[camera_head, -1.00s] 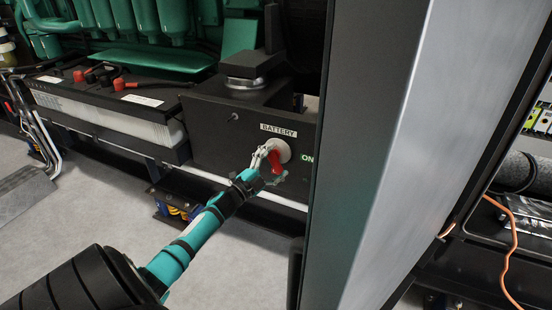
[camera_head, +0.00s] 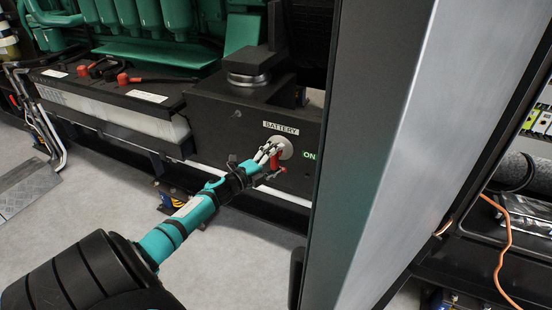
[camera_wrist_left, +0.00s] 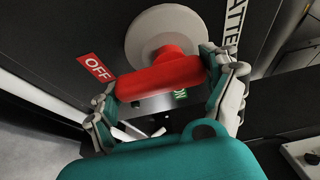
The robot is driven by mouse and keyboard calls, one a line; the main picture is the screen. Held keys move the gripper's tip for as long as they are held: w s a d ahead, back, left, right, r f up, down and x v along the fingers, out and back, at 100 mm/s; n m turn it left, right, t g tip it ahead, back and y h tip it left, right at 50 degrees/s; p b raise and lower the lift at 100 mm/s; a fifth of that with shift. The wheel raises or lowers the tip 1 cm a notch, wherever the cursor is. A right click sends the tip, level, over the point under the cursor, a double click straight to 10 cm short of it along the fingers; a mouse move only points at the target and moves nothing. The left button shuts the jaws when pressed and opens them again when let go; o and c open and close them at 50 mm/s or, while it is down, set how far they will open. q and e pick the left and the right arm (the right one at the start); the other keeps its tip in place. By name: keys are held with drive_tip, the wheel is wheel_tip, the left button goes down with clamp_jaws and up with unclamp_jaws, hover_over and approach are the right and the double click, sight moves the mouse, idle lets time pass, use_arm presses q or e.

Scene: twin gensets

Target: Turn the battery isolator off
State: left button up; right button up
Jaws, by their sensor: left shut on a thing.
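The battery isolator has a red handle (camera_head: 276,161) on a pale round plate (camera_head: 284,147), on a dark panel under the BATTERY label (camera_head: 281,128). The green ON label (camera_head: 309,155) is to the right of it. In the left wrist view the red handle (camera_wrist_left: 160,75) lies between the fingers of my left gripper (camera_wrist_left: 168,92), which is shut on it. One end of the handle is beside the red OFF label (camera_wrist_left: 97,68). In the head view the fingers (camera_head: 268,160) partly cover the handle, which hangs nearly straight down. My right gripper is not in view.
A tall grey cabinet edge (camera_head: 400,150) stands close to the right of the isolator. A battery (camera_head: 120,105) with red-capped terminals is to the left, below the green engine (camera_head: 150,20). The pale floor (camera_head: 90,210) is open at lower left.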

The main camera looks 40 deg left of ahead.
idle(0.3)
use_arm(q)
drive_tip(key=o, duration=1)
drive_tip(key=s, duration=0.8)
drive_tip(key=s+a, duration=0.1)
drive_tip(key=s, duration=0.3)
drive_tip(key=shift+f, duration=0.1)
